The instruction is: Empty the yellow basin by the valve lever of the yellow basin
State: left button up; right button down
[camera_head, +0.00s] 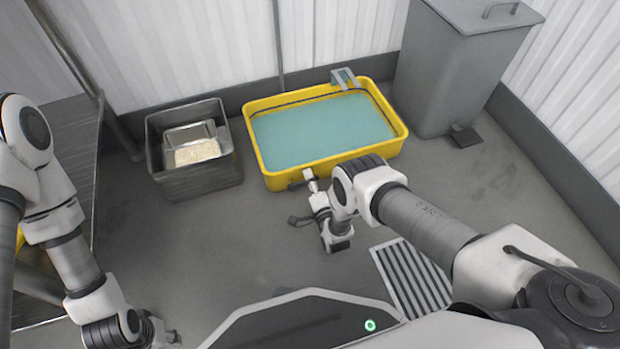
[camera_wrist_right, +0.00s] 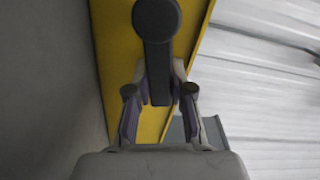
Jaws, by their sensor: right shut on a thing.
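The yellow basin (camera_head: 331,173) stands on the floor near the back wall and holds blue-green water (camera_head: 320,130). Its dark valve lever (camera_head: 296,184) is at the front wall; in the right wrist view the lever (camera_wrist_right: 157,60) shows a round end in front of the yellow wall. My right gripper (camera_head: 311,178) is at the front of the basin. In the right wrist view its fingers (camera_wrist_right: 160,92) are shut on the lever, one on each side. My left gripper (camera_head: 164,334) is low at the bottom left, away from the basin; its fingers are too small to read.
A grey metal sink (camera_head: 165,176) with a tray of rice (camera_head: 198,152) stands left of the basin. A tall grey bin (camera_head: 450,75) with a pedal stands at right. A striped floor drain (camera_head: 411,277) lies in front. A metal table (camera_head: 75,150) is at left.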

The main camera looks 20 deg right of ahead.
aim_at(292, 184)
jog(key=r+n+p, duration=0.1)
jog(key=n, duration=0.1)
jog(key=r+n, duration=0.1)
jog(key=n, duration=0.1)
jog(key=shift+a+r+p, duration=0.1)
jog(key=shift+a+p, duration=0.3)
jog(key=n, duration=0.2)
jog(key=a+r+n+p, duration=0.1)
jog(key=shift+a+r+n, duration=0.15)
jog(key=shift+n, duration=0.25)
jog(key=n, duration=0.1)
jog(key=a+n, duration=0.1)
jog(key=n, duration=0.1)
jog(key=shift+a+r+n, duration=0.25)
jog(key=shift+r+n, duration=0.05)
jog(key=shift+r, duration=0.1)
jog(key=shift+a+r+n, duration=0.1)
jog(key=shift+a+n, duration=0.45)
jog(key=shift+n, duration=0.5)
jog(key=shift+a+r+n, duration=0.1)
jog(key=shift+a+n, duration=0.4)
jog(key=shift+n, duration=0.55)
jog(key=c, duration=1)
grip_release()
jog(key=shift+f, duration=0.1)
jog(key=shift+s, duration=0.1)
